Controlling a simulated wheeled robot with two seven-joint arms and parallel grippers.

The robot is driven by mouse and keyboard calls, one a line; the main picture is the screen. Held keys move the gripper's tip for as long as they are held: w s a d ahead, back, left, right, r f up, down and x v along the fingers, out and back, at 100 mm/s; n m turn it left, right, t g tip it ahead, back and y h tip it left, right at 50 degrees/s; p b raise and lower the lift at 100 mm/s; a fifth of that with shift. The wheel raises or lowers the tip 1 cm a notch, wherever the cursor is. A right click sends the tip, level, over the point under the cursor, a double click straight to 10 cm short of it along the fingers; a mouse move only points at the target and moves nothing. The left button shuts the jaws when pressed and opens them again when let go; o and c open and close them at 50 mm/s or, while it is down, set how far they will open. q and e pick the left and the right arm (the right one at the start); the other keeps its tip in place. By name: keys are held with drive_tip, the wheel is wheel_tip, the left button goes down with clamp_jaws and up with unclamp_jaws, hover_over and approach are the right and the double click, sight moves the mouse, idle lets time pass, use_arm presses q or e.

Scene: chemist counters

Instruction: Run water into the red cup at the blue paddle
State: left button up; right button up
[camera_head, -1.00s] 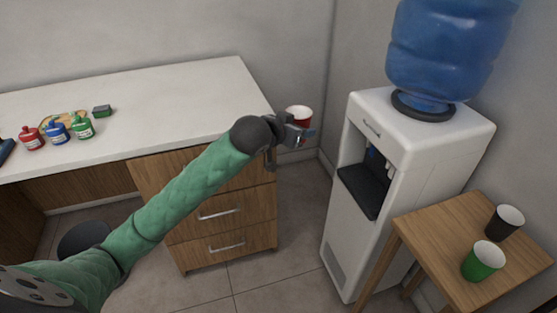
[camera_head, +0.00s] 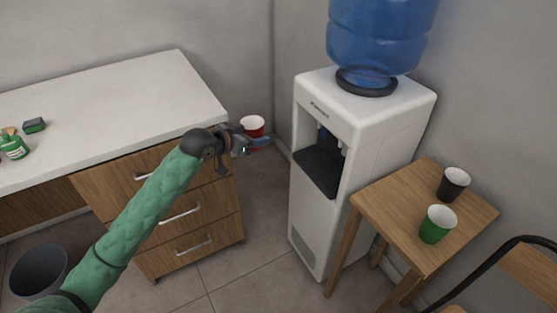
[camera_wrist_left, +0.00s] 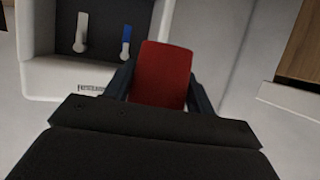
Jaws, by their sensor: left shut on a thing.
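The red cup (camera_head: 253,125) is held upright in my left gripper (camera_head: 247,145), with its white inside showing at the top. In the left wrist view the red cup (camera_wrist_left: 162,74) sits between the two dark fingers, which are shut on it. The white water dispenser (camera_head: 392,112) with a blue bottle stands to the right, apart from the cup. In the left wrist view the blue paddle (camera_wrist_left: 126,40) hangs beside a white paddle (camera_wrist_left: 82,34) in the dispenser's recess, left of the cup. My right gripper is not in view.
A wooden side table (camera_head: 392,205) right of the dispenser bears a green cup (camera_head: 437,224) and a black cup (camera_head: 453,184). A white counter (camera_head: 110,105) with drawers is at left. A chair (camera_head: 525,270) is at lower right. A drip tray (camera_head: 318,171) juts from the dispenser.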

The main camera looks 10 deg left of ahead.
use_arm(q)
drive_tip(key=w+d+f+m+g+h, duration=0.3)
drive_tip(key=d+f, duration=0.4)
drive_tip(key=f, duration=0.5)
drive_tip(key=shift+w+f+m+g, duration=0.2)
drive_tip(key=shift+m+g, duration=0.2)
drive_tip(key=shift+m, duration=0.3)
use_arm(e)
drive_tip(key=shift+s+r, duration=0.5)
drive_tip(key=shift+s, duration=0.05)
use_arm(q)
drive_tip(key=shift+d, duration=0.1)
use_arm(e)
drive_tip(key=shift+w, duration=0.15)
